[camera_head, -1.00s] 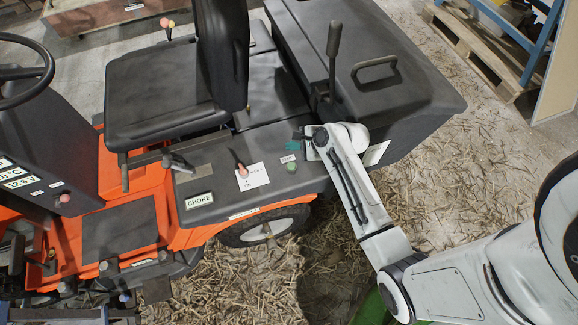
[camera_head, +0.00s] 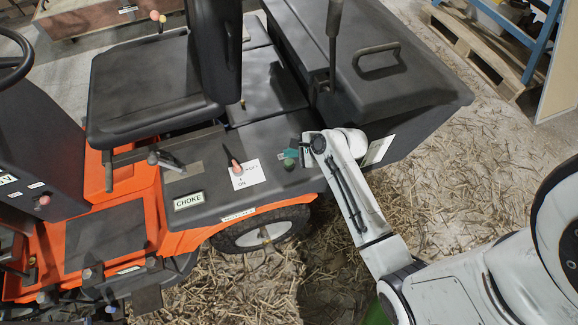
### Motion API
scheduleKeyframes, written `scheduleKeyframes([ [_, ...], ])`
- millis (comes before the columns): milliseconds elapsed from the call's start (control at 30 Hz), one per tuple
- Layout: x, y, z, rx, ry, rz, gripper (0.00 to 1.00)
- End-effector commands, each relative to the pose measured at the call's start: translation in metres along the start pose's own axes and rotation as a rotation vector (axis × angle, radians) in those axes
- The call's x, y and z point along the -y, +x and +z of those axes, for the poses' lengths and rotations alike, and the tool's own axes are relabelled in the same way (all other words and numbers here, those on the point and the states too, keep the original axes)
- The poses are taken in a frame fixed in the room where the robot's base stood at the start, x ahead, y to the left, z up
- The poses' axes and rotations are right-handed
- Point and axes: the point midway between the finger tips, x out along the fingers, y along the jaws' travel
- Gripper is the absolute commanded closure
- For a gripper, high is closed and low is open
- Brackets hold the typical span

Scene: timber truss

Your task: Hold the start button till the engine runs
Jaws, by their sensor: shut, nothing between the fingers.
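The green start button (camera_head: 289,163) is a small round knob on the dark side panel of the orange ride-on machine. My gripper (camera_head: 297,150) is just above and right of the button, at the end of my white arm. Its fingers are small and dark with a teal patch, and they are shut and empty. I cannot tell whether they touch the button. The button's small label is mostly hidden by the gripper.
A red-tipped lever (camera_head: 236,166) on a white label stands left of the button, with a CHOKE label (camera_head: 188,200) further left. The black seat (camera_head: 150,90) and a tall dark lever (camera_head: 333,40) rise behind. Straw-littered floor (camera_head: 440,190) lies to the right.

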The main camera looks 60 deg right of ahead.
Motion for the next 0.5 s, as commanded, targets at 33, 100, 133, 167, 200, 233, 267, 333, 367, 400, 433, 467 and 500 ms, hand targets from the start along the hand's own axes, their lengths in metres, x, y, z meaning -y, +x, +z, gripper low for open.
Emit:
scheduleKeyframes([
  [33, -0.0038, 0.0054, -0.0038, 0.000, 0.000, 0.000, 1.00],
  [100, -0.0063, 0.0091, -0.0064, 0.000, 0.000, 0.000, 1.00],
  [133, -0.0072, 0.0102, -0.0073, 0.000, 0.000, 0.000, 1.00],
  [167, -0.0079, 0.0112, -0.0079, 0.000, 0.000, 0.000, 1.00],
  [200, -0.0086, 0.0120, -0.0085, 0.000, 0.000, 0.000, 1.00],
  [233, -0.0089, 0.0124, -0.0088, 0.000, 0.000, 0.000, 1.00],
  [267, -0.0090, 0.0126, -0.0090, 0.000, 0.000, 0.000, 1.00],
  [333, -0.0089, 0.0126, -0.0089, 0.000, 0.000, 0.000, 1.00],
  [367, -0.0088, 0.0125, -0.0088, 0.000, 0.000, 0.000, 1.00],
  [400, -0.0087, 0.0124, -0.0088, 0.000, 0.000, 0.000, 1.00],
  [433, -0.0087, 0.0124, -0.0087, 0.000, 0.000, 0.000, 1.00],
  [467, -0.0087, 0.0124, -0.0087, 0.000, 0.000, 0.000, 1.00],
  [500, -0.0087, 0.0123, -0.0088, 0.000, 0.000, 0.000, 1.00],
])
